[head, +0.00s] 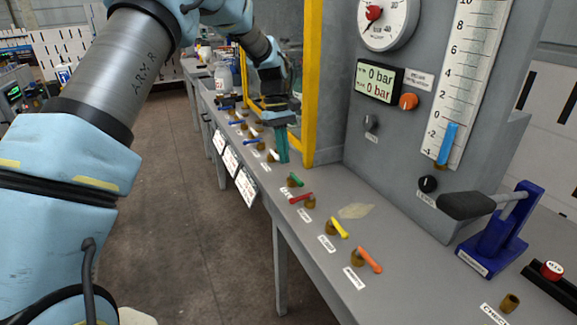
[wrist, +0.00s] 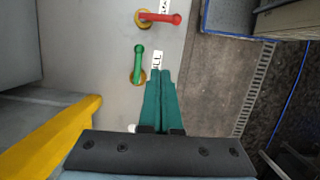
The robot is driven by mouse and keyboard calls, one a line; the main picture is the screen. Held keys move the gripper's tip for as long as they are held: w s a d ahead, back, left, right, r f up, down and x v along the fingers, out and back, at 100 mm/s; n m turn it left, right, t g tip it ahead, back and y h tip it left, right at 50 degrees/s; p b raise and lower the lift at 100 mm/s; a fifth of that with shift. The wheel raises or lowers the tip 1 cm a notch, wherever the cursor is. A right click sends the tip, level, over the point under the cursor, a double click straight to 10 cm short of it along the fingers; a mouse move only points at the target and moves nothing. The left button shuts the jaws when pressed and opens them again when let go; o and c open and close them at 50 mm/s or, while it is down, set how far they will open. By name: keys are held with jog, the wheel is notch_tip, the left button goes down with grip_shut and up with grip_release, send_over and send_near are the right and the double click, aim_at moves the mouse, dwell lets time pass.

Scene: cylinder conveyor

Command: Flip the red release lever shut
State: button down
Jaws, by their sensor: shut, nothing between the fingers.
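The red release lever (head: 301,198) is a short handle on a brass valve on the grey bench, with a white label beside it. In the wrist view the red lever (wrist: 160,17) lies at the top, its free end toward the bench edge at right. My gripper (head: 283,159) has green fingers pointing down over the bench, beyond the green lever and apart from the red one. In the wrist view the fingers of my gripper (wrist: 160,72) are together and empty, below and right of the green lever (wrist: 139,63).
A green lever (head: 295,180) stands between my gripper and the red lever. Yellow (head: 339,229) and orange (head: 369,260) levers are nearer. A yellow post (head: 312,85) rises beside my gripper, and a grey gauge panel (head: 400,140) stands behind the levers.

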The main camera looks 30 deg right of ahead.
aim_at(302, 198)
jog(key=p+x, duration=0.2)
jog(key=x, duration=0.6)
jog(key=shift+f, duration=0.15)
jog(key=s, duration=0.1)
jog(key=s+p, duration=0.1)
jog(key=shift+s+r, duration=0.25)
jog(key=shift+s, duration=0.75)
